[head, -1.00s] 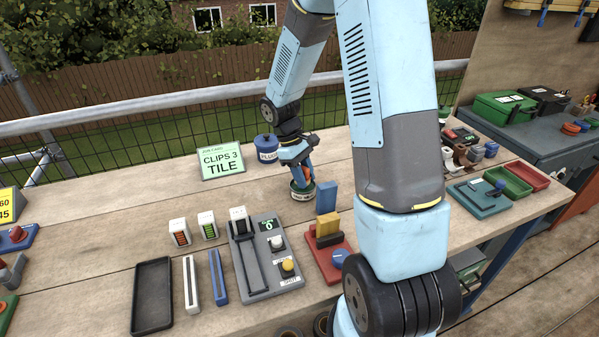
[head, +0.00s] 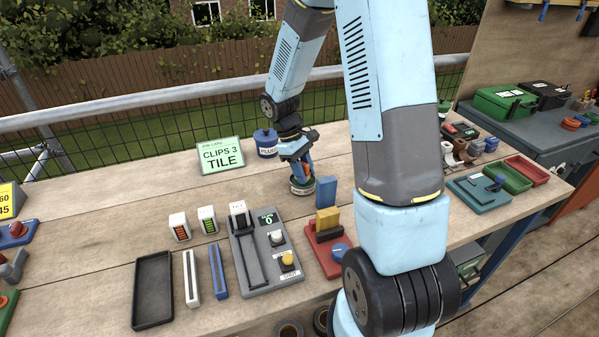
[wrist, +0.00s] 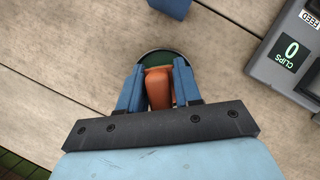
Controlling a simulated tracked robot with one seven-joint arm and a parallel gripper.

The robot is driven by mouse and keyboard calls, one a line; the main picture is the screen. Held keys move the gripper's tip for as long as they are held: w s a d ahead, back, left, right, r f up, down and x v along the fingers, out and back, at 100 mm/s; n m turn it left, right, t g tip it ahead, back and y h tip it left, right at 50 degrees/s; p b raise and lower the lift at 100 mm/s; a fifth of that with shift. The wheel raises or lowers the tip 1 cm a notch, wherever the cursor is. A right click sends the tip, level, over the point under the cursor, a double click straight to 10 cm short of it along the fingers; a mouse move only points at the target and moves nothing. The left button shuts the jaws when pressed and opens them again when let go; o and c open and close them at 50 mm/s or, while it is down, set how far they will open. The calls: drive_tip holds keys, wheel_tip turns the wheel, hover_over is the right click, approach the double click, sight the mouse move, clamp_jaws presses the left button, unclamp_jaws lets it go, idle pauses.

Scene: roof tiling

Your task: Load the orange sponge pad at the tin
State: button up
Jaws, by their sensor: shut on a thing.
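My gripper (head: 304,177) is over the tin (head: 301,189), a low round tin with a pale label and a dark rim, standing on the bench. In the wrist view my gripper (wrist: 160,88) is shut on the orange sponge pad (wrist: 159,88), which sits between the two blue fingers. The pad's lower end is at the green inside of the tin (wrist: 155,57). I cannot tell how hard it presses there. In the head view the fingers hide most of the pad.
A blue tin (head: 266,143) stands behind the gripper, beside the green sign (head: 221,155). The grey clip counter (head: 266,262) is to the left, showing 0.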

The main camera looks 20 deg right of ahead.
sight(304, 163)
drive_tip(key=shift+f, duration=0.45)
idle(1.2)
drive_tip(key=shift+r, duration=0.15)
drive_tip(key=shift+r, duration=3.4)
